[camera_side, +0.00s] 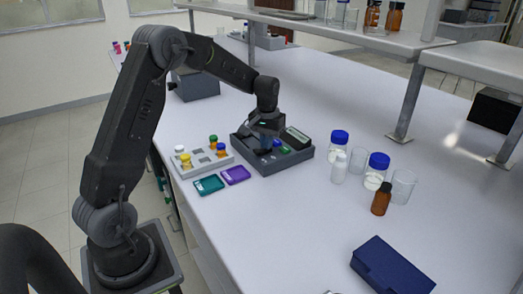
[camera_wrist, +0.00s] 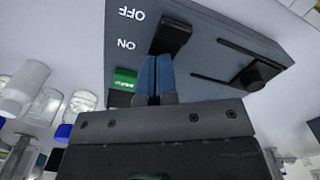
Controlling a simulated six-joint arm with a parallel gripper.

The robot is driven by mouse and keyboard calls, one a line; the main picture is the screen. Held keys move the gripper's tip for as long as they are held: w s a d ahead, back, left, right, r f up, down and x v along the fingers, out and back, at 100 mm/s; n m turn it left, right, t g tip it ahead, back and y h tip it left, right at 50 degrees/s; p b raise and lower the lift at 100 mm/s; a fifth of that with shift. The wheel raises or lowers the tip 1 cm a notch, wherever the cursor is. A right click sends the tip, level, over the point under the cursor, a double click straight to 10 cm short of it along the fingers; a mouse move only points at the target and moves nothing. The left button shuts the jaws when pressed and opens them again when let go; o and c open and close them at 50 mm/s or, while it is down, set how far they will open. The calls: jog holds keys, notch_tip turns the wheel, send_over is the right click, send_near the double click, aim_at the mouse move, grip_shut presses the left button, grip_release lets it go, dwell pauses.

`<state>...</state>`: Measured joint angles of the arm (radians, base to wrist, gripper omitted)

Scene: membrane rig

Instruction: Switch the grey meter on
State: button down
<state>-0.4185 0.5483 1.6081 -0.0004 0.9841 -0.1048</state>
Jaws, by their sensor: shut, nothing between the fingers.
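The grey meter (camera_side: 298,158) is a dark grey box on the white bench in the side view. In the wrist view its panel (camera_wrist: 215,32) fills the upper part, with upside-down OFF and ON labels at the left. A black switch lever (camera_wrist: 174,35) stands beside the labels. My gripper (camera_wrist: 155,60) is shut and empty, its blue fingertips overlapping the lever's lower end in the picture. I cannot tell whether they touch. In the side view my gripper (camera_side: 265,147) is low over the box and hides part of its top.
A black knob (camera_wrist: 256,75) by a slot and a green part (camera_wrist: 124,78) are on the panel. A grey rack (camera_side: 190,171) with small capped vials stands left; teal (camera_side: 208,185) and purple (camera_side: 236,175) trays lie in front. Blue-capped jars (camera_side: 376,172) and a brown bottle (camera_side: 381,199) stand right.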

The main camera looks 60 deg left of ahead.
jog(key=shift+r, duration=3.5)
jog(key=s+d+r+m+t, duration=0.2)
jog(key=s+d+r, duration=0.3)
jog(key=s+d, duration=0.3)
jog(key=s+d+r+m+t, duration=0.2)
jog(key=s+d+r, duration=0.2)
jog(key=s+d, duration=0.4)
jog(key=s+d+f+m+t, duration=0.1)
jog(key=s+d+f+m, duration=0.1)
jog(key=s, duration=0.7)
jog(key=shift+d+t, duration=0.3)
jog(key=shift+d, duration=0.55)
